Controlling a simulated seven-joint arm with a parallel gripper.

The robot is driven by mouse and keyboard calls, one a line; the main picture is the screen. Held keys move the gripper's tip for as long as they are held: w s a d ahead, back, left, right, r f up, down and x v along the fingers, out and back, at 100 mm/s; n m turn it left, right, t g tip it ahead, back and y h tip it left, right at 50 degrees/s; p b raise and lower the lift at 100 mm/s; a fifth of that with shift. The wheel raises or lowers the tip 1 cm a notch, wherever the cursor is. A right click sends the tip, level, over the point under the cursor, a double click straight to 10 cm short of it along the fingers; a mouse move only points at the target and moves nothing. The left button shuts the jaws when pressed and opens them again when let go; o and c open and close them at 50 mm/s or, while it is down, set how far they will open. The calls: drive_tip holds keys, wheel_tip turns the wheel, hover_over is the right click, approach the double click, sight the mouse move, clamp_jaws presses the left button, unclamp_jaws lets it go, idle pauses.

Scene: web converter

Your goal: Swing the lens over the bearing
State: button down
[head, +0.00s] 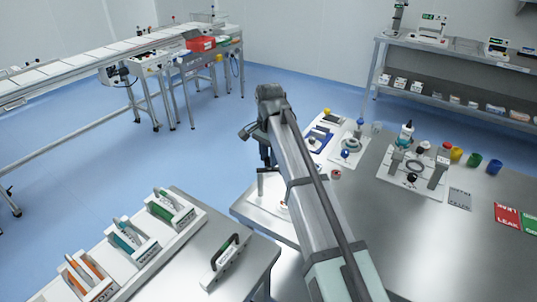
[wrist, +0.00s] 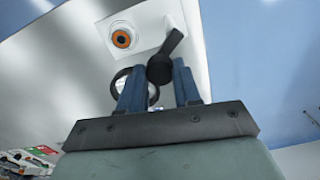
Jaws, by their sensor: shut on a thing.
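In the wrist view, my gripper (wrist: 157,78) has its two blue fingers on either side of a dark rounded knob on the lens arm (wrist: 174,42) and is shut on it. The dark ring of the lens (wrist: 117,83) shows beside and partly behind the left finger. The bearing (wrist: 122,39), an orange ring with a dark centre, sits on a white plate (wrist: 146,22) above the lens in the picture; the lens ring does not overlap it here. In the head view, my arm hides much of this spot, and part of the white plate (head: 268,201) shows beside it.
The plate lies at the corner of a steel table (head: 370,215) with fixtures and coloured cups further right. A rack of coloured tools (head: 130,246) and a black-handled block (head: 224,262) stand on a separate bench at left. Blue floor lies between.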

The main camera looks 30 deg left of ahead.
drive_tip(key=m, duration=0.2)
drive_tip(key=s+m, duration=0.1)
drive_tip(key=shift+d+m, duration=0.25)
drive_tip(key=shift+m, duration=0.05)
drive_tip(key=shift+s+m, duration=0.2)
drive_tip(key=shift+m, duration=0.7)
drive_tip(key=shift+s+m, duration=0.2)
drive_tip(key=shift+m, duration=0.7)
drive_tip(key=c, duration=0.8)
unclamp_jaws()
wheel_tip(320, 180, up, 14)
drive_tip(key=shift+f, duration=0.1)
drive_tip(key=shift+d, duration=0.1)
